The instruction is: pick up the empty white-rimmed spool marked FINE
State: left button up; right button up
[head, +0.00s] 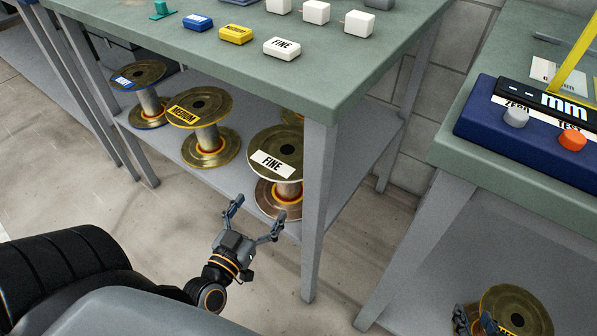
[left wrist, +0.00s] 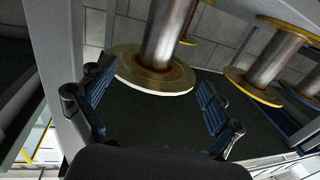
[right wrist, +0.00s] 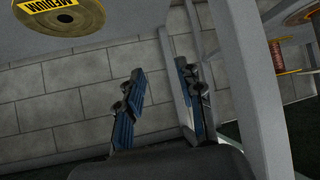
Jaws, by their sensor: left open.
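The FINE spool (head: 268,141) stands upright on the lower shelf of the green-topped bench, near its front corner leg. It has a white rim, a white label and a bare metallic core. My left gripper (head: 258,208) is open in front of it, low by the shelf edge. In the left wrist view the spool's lower flange (left wrist: 150,79) and core show ahead, between the two spread fingers, with nothing gripped. My right gripper (right wrist: 160,85) is open and empty in the right wrist view, below and beside a yellow-labelled MEDIUM spool (right wrist: 70,18).
A yellow-rimmed MEDIUM spool (head: 205,105) and a blue-rimmed spool (head: 140,80) stand left of the FINE spool. Another spool is partly hidden behind it. The bench leg (head: 318,210) is close on the right. Label blocks (head: 282,48) lie on the top.

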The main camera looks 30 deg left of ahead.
aim_at(275, 153)
pick_arm(q)
jog(key=shift+w+a+r+b, duration=0.1)
jog(key=shift+w+a+b, duration=0.2)
jog(key=shift+w, duration=1.85)
jog(key=shift+w+a+r+b, duration=0.15)
jog(key=shift+w+a, duration=0.1)
jog(key=shift+w, duration=1.95)
jog(key=shift+w+a+b, duration=0.25)
jog(key=shift+w+a, duration=0.05)
jog(key=shift+w, duration=1.85)
pick_arm(e)
jog(key=w+a+r+t+y, duration=0.1)
jog(key=w+a+r+t, duration=0.1)
jog(key=w+r+t, duration=0.2)
jog(key=shift+r, duration=0.9)
pick_arm(q)
jog(key=c, duration=1.7)
jog(key=shift+r, duration=0.15)
jog(key=shift+c, duration=1)
pick_arm(e)
jog(key=shift+w, duration=0.1)
pick_arm(q)
jog(key=shift+r, duration=0.15)
pick_arm(e)
jog(key=shift+d+f, duration=0.1)
jog(key=shift+f, duration=0.05)
